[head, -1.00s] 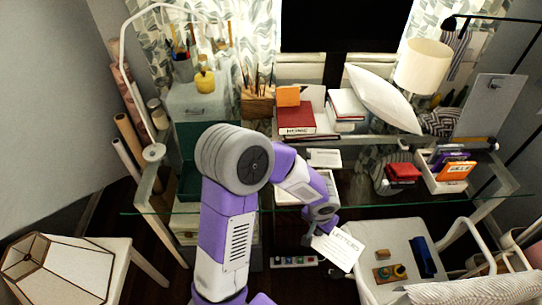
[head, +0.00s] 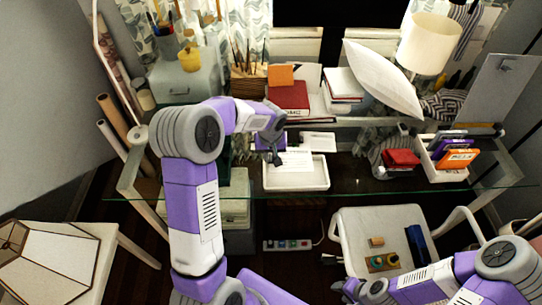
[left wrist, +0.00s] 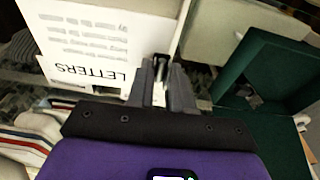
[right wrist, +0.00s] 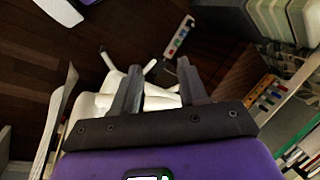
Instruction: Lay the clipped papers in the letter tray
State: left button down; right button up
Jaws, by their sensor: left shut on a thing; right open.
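In the left wrist view the papers (left wrist: 92,45) lie in front of the fingers (left wrist: 162,80), with a dark clip between the tips. My right gripper (head: 345,288) is low at the right, by the white chair; in its wrist view (right wrist: 158,85) it is open and empty.
A white card (head: 318,141) lies just behind the tray. Red books (head: 289,97) and a pillow (head: 383,80) sit on the shelf behind. A white bin (head: 440,172) with coloured boxes stands to the right. A white chair (head: 350,225) is in front.

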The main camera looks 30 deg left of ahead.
pick_arm(q)
notch_tip(320, 180, down, 3)
jog(key=b, duration=0.4)
jog(key=shift+f+b, duration=1.8)
jog(key=shift+f, duration=0.55)
jog(key=c, duration=0.9)
grip_release()
jog(key=shift+c, duration=0.2)
jog(key=shift+r, duration=0.1)
jog(key=r, duration=0.2)
jog(key=r+p, duration=0.1)
jog(key=r, duration=0.2)
jog(key=s+r+p, duration=0.1)
jog(key=r, duration=0.1)
jog(key=shift+d+r, duration=0.2)
jog(key=shift+d, duration=0.1)
